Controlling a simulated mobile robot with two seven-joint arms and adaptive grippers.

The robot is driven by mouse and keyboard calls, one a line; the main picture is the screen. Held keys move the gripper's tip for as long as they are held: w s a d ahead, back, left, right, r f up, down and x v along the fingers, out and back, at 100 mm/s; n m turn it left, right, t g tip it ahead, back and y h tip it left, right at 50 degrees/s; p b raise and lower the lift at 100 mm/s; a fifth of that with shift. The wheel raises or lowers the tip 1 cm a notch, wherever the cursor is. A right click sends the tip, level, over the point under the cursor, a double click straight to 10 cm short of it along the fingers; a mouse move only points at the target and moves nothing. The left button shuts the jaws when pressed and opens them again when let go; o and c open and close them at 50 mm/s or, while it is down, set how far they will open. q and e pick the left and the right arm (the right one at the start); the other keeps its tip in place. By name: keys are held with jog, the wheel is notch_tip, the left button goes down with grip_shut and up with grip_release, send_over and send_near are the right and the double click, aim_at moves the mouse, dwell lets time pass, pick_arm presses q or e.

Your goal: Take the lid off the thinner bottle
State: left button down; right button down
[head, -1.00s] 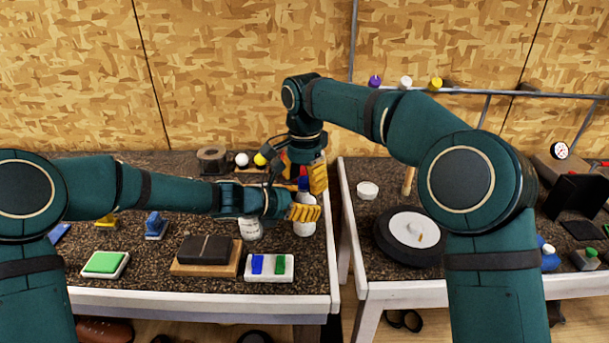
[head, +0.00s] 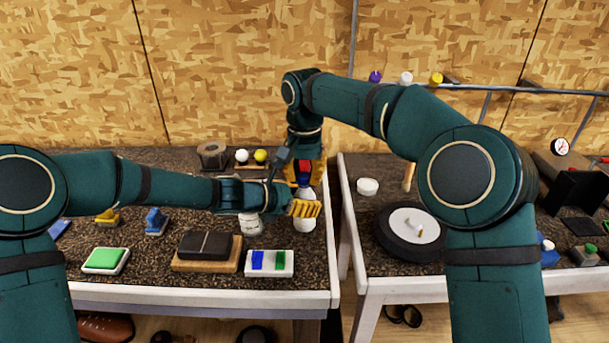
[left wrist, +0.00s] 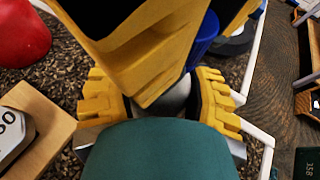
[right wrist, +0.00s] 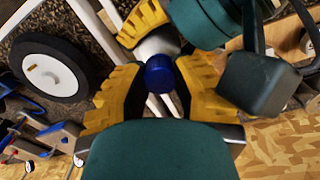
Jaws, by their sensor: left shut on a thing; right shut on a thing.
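A white bottle (head: 305,225) stands upright near the right edge of the left table. My left gripper (head: 304,208) is shut around its body. In the left wrist view its greyish side (left wrist: 178,97) shows between the fingers. The blue lid (right wrist: 159,75) is at the bottle's top, and my right gripper (right wrist: 158,88) is shut on it from above. In the head view the lid (head: 303,176) shows between the right fingers. I cannot tell whether the lid is still seated. A second, wider white bottle (head: 250,225) stands to the left, partly hidden by my left arm.
A black block on a wooden board (head: 207,250) and a white tray with blue and green pieces (head: 269,264) lie in front. A gap separates this table from the right one, which holds a black-and-white disc (head: 411,232).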

jog(key=shift+n, duration=0.3)
jog(key=c, duration=0.9)
grip_release()
jog(key=shift+o, duration=0.2)
